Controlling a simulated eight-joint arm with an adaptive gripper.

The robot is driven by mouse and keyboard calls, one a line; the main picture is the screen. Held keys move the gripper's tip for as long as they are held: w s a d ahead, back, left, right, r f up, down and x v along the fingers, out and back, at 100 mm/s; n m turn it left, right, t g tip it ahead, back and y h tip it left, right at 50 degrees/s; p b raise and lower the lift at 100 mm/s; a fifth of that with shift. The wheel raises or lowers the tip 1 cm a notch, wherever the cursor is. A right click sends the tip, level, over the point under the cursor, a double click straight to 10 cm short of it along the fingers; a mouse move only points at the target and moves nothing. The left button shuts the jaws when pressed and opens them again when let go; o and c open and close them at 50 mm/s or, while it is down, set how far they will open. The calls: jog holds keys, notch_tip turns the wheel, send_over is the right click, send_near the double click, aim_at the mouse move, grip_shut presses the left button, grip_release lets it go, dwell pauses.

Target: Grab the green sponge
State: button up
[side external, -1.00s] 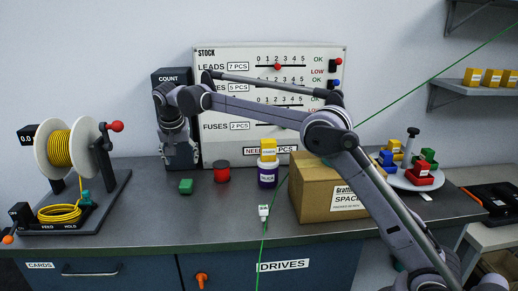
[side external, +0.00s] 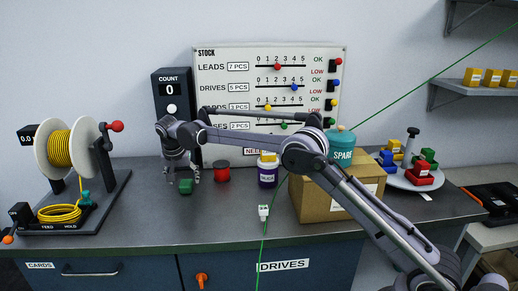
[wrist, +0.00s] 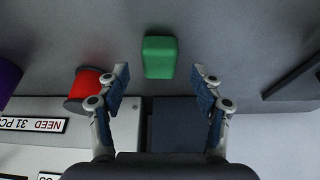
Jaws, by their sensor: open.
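The green sponge (side external: 185,187) is a small block lying on the grey bench, left of the red spool. It also shows in the wrist view (wrist: 160,57), upper middle and unobstructed. My gripper (side external: 182,178) points down close above the sponge. In the wrist view my gripper (wrist: 160,74) is open and empty, with one fingertip on each side of the sponge's line and a gap to it on both sides. The sponge reaches mostly beyond the fingertips in that view. I see no contact.
A red spool (side external: 222,172) stands close on the right, with a purple jar (side external: 268,178) farther right. A cardboard box (side external: 315,205) stands beyond them. The black count stand (side external: 170,92) is behind my gripper. A yellow wire reel (side external: 62,149) is at left.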

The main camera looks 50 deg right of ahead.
jog(key=shift+x, duration=1.35)
jog(key=c, duration=1)
jog(key=shift+r, duration=0.15)
